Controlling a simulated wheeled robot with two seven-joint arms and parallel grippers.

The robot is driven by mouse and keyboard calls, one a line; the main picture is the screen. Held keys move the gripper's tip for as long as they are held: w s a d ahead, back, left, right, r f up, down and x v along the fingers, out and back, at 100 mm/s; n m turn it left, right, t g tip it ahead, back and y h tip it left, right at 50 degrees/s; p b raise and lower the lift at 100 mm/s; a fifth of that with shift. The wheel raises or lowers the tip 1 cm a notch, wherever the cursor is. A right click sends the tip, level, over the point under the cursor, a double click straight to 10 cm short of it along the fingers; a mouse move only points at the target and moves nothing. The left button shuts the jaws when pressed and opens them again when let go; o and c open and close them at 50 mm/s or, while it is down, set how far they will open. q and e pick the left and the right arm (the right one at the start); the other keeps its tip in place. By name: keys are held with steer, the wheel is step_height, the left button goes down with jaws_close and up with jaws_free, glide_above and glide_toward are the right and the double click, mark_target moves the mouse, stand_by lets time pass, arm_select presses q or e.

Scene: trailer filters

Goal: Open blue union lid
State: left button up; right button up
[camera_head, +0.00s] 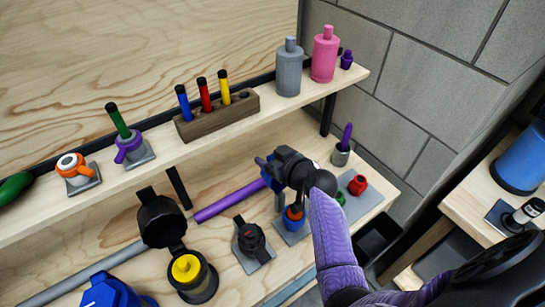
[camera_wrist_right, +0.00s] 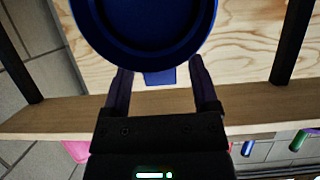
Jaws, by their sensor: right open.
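My right gripper (camera_head: 272,166) reaches in from the right over the lower bench and is open. In the right wrist view, its two fingers (camera_wrist_right: 162,88) stand apart on either side of a small blue tab. The tab juts from a large round blue lid (camera_wrist_right: 150,50), cut off by the top edge. In the head view, the blue part (camera_head: 268,172) shows only partly, beside the dark gripper body. My left gripper is not in view.
A purple rod (camera_head: 228,201) lies left of the gripper. A black housing with a yellow filter (camera_head: 186,268) stands open at lower left. The upper shelf (camera_head: 150,170) holds bottles, valves and a marker block.

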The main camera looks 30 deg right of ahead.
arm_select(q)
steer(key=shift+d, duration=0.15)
arm_select(e)
steer(key=shift+c, duration=0.2)
steer(key=c, duration=1)
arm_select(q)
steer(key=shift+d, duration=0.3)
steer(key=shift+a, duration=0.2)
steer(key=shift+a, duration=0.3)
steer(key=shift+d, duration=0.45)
